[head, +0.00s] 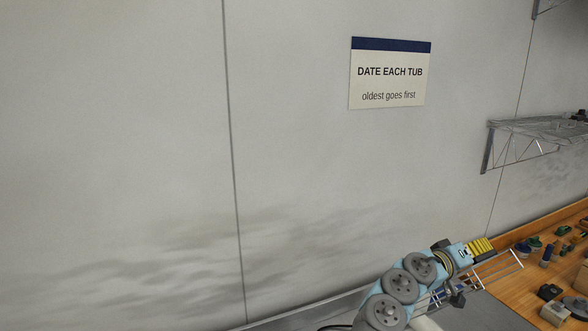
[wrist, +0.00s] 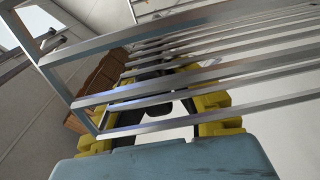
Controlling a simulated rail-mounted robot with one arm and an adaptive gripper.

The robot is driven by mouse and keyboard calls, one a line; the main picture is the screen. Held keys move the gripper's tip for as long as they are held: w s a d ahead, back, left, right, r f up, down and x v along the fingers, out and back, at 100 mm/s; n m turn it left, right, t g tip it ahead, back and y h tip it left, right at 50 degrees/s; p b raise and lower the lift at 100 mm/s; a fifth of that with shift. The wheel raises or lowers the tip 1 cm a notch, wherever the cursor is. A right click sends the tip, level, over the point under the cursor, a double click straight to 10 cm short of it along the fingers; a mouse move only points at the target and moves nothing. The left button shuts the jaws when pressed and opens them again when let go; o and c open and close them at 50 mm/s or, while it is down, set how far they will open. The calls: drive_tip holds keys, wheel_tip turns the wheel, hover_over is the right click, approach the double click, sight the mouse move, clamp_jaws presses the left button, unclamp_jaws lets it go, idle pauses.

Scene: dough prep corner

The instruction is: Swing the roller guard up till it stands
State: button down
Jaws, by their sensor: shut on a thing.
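The roller guard (wrist: 120,44) is a frame of parallel silver bars. It crosses most of the wrist view at a slant, between the camera and my fingers. In the head view its thin bars (head: 508,267) show at the lower right, beside and below my gripper (head: 484,247). My gripper, with yellow and black fingers, also shows behind the bars in the wrist view (wrist: 163,82). It is shut on the guard, but the bars partly hide the exact contact. The guard is raised and tilted; its hinge and the rollers cannot be made out.
A wooden worktop (head: 510,290) with several small items lies at the lower right of the head view. A wire shelf (head: 535,127) is on the wall above it. A sign (head: 390,74) hangs on the wall. The wall area at left is bare.

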drive_tip(key=shift+w+a, duration=0.1)
drive_tip(key=shift+w, duration=0.05)
drive_tip(key=shift+f, duration=0.1)
drive_tip(key=shift+w+a+b, duration=0.1)
drive_tip(key=shift+w+b, duration=0.35)
drive_tip(key=shift+b, duration=0.35)
drive_tip(key=w+n, duration=0.1)
drive_tip(key=w+a+r, duration=0.1)
drive_tip(key=w, duration=0.1)
drive_tip(key=w+a+r+n+b, duration=0.1)
drive_tip(key=w, duration=0.1)
drive_tip(key=shift+w+n, duration=0.1)
drive_tip(key=shift+n, duration=0.2)
